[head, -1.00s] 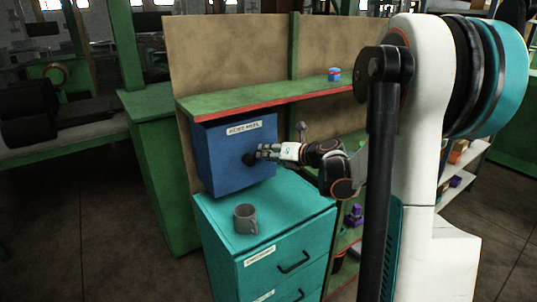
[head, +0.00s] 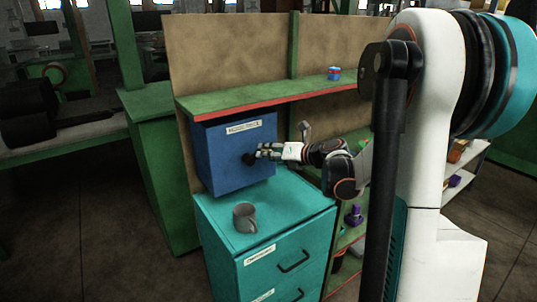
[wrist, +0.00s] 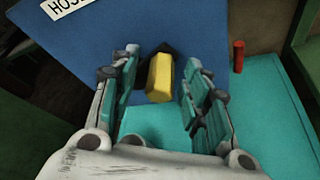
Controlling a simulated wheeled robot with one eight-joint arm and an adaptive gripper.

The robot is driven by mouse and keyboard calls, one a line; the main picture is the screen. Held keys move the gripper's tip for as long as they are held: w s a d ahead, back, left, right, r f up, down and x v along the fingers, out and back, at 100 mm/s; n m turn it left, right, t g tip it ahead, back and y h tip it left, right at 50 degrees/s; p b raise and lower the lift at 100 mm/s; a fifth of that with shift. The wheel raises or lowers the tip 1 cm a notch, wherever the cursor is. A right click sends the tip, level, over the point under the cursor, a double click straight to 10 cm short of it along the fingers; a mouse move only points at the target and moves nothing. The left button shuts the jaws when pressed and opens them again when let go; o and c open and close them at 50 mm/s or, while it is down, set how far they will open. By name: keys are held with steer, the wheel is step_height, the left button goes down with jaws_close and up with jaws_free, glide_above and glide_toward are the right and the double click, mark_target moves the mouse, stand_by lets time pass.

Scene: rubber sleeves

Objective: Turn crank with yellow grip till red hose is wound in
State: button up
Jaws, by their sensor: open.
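A blue box (head: 222,160) with a white label hangs under the green shelf. The yellow grip (wrist: 160,76) shows in the wrist view, with a dark part behind it on the box front. In the head view a dark round part (head: 248,159) of the crank shows at my gripper's tips. My gripper (head: 262,153) is open in front of the box. In the wrist view the yellow grip lies between its two fingers (wrist: 158,95), with gaps on both sides. A short red cylinder (wrist: 239,56), perhaps the hose end, shows right of the box. No length of hose is visible.
A teal drawer cabinet (head: 290,221) stands below the box, with a grey mug (head: 244,217) on top. The green shelf (head: 235,100) with a red edge runs above my gripper and holds a small blue and red item (head: 334,73). A green cabinet (head: 160,165) stands left.

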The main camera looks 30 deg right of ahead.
steer(key=v, duration=1.1)
steer(key=shift+w, duration=0.1)
stand_by(0.7)
